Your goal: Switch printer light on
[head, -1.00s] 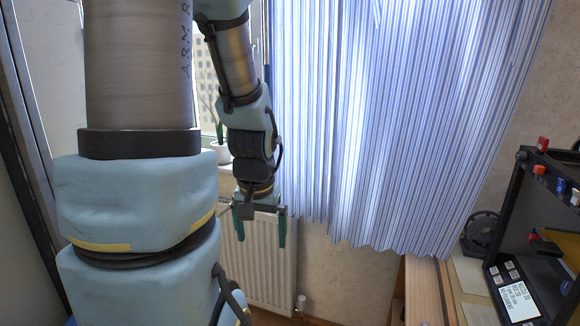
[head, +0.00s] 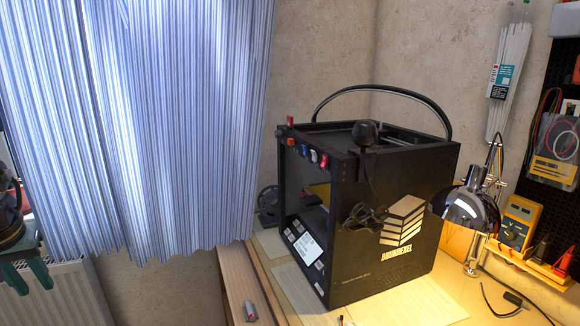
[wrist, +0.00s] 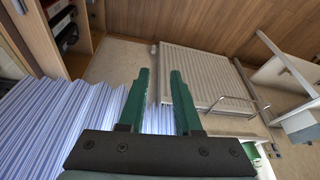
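The printer is a black box-framed 3D printer (head: 365,265) on the workbench, right of centre in the head view. Its open front faces left. Several small coloured switches, red, orange and blue (head: 314,156), line its top front edge. I cannot tell which one works the light, and no lit lamp inside is clearly visible. A tilted panel with a pale screen (head: 306,246) sits at the bottom front. My gripper (head: 26,272) is at the far left edge, well away from the printer. In the wrist view its green fingers (wrist: 159,75) are apart with nothing between them.
A striped blue curtain (head: 150,130) hangs between my gripper and the printer, above a radiator (head: 60,300). A desk lamp (head: 468,208) and a yellow multimeter (head: 517,220) stand right of the printer. A small grey-and-red object (head: 250,311) lies on the bench's left part.

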